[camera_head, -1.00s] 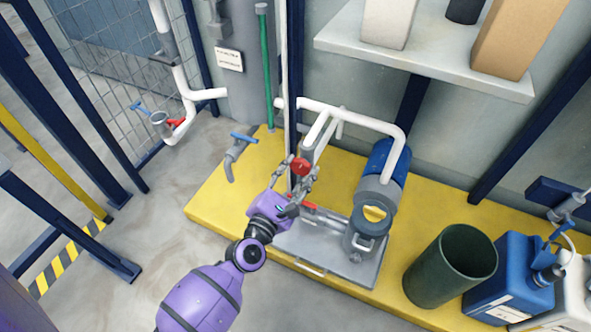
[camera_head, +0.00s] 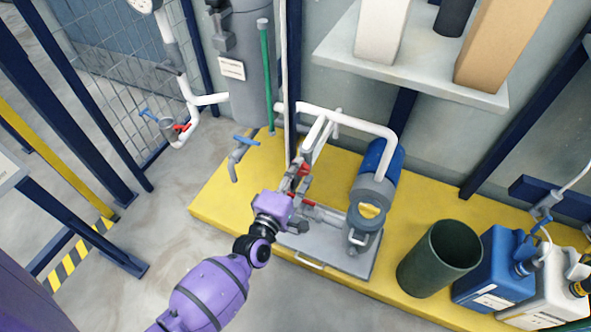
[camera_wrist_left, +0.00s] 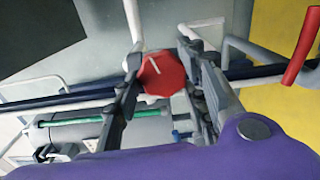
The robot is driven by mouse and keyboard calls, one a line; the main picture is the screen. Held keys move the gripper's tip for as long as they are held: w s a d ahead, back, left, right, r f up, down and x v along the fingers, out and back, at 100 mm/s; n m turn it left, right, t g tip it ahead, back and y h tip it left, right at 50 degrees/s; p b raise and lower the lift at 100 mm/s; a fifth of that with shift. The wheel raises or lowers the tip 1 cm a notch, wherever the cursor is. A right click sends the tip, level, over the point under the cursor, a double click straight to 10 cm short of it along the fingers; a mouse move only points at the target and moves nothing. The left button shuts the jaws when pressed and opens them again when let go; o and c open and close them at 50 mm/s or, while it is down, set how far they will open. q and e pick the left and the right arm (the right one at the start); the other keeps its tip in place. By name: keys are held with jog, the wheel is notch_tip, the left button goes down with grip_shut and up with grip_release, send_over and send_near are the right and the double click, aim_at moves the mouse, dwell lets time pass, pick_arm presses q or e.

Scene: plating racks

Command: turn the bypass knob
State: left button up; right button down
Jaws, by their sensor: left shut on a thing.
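The red bypass knob (camera_wrist_left: 162,74) has faceted edges and a white line across its face. In the left wrist view it sits between the two fingers of my left gripper (camera_wrist_left: 160,78). The left gripper is shut on the knob. In the head view my left gripper (camera_head: 297,180) reaches the pipework on the yellow base, and the red knob (camera_head: 304,169) shows partly at its fingertips. My right gripper is not in view.
A blue pump (camera_head: 383,161) stands right of the gripper, with white pipes (camera_head: 350,117) above it. A red lever (camera_wrist_left: 304,47) shows beside the gripper. A green bin (camera_head: 438,258) and blue canister (camera_head: 494,268) stand at right. A shelf (camera_head: 420,68) overhangs behind.

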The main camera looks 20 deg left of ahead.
pick_arm(q)
jog(key=shift+d+m+p, duration=0.2)
jog(key=shift+m+p, duration=2.3)
jog(key=shift+m, duration=5.4)
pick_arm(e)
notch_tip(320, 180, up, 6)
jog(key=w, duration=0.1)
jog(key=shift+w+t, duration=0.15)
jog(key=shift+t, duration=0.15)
pick_arm(q)
jog(key=shift+m, duration=0.3)
jog(key=o, duration=1.1)
jog(key=shift+s+f, duration=0.1)
